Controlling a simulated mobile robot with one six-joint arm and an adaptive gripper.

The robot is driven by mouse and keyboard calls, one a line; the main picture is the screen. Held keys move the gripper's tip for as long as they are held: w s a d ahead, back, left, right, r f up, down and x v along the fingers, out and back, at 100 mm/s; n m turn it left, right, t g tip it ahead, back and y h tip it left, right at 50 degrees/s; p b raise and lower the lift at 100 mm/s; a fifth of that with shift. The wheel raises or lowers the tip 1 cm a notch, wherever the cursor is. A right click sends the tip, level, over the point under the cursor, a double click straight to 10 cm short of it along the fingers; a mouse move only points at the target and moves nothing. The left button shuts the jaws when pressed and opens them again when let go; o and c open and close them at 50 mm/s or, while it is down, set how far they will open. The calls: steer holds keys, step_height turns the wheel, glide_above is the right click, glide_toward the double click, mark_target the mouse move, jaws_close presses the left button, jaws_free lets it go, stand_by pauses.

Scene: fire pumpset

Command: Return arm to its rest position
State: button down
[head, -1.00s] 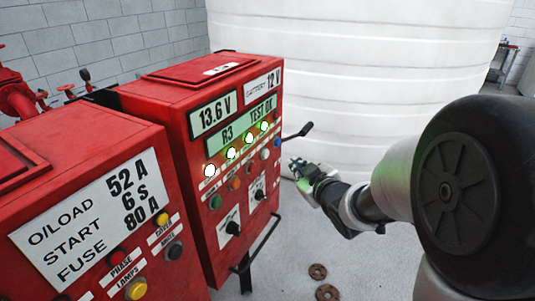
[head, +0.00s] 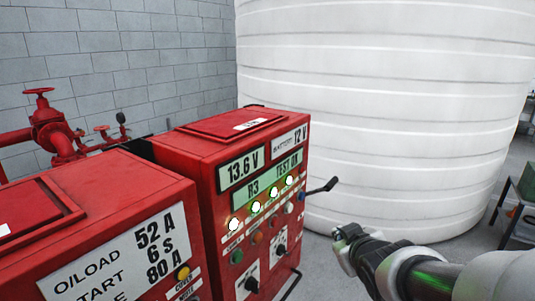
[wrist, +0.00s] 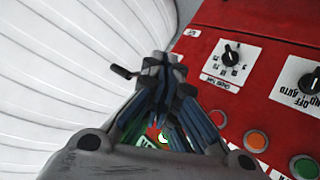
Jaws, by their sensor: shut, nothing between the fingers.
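My gripper (head: 347,233) is in the lower right of the head view, to the right of the red control panel (head: 209,148) and apart from it. In the wrist view my gripper (wrist: 163,62) has its fingers together and empty, in front of part of the panel (wrist: 252,47). The panel has lit lamps, and its displays read 13.6 V, 12 V and R3 TEST OK. A black lever (head: 322,187) sticks out from its right side. My arm reaches in from the lower right edge of the head view.
A second red panel (head: 70,225) stands at the front left. A large white ribbed tank (head: 380,105) fills the background. Red piping with a handwheel (head: 39,92) is at the far left. A table (head: 522,208) is at the right edge. Grey floor shows between panel and tank.

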steer(key=s+a+f+m+g, duration=0.1)
steer(key=s+a+m+g, duration=0.1)
steer(key=s, duration=1.1)
steer(key=s+a+f+m+g, duration=0.1)
steer(key=s+g, duration=0.4)
steer(key=s, duration=0.9)
steer(key=shift+a+m+y, duration=0.3)
steer(key=shift+a+m, duration=0.25)
steer(key=shift+m, duration=0.15)
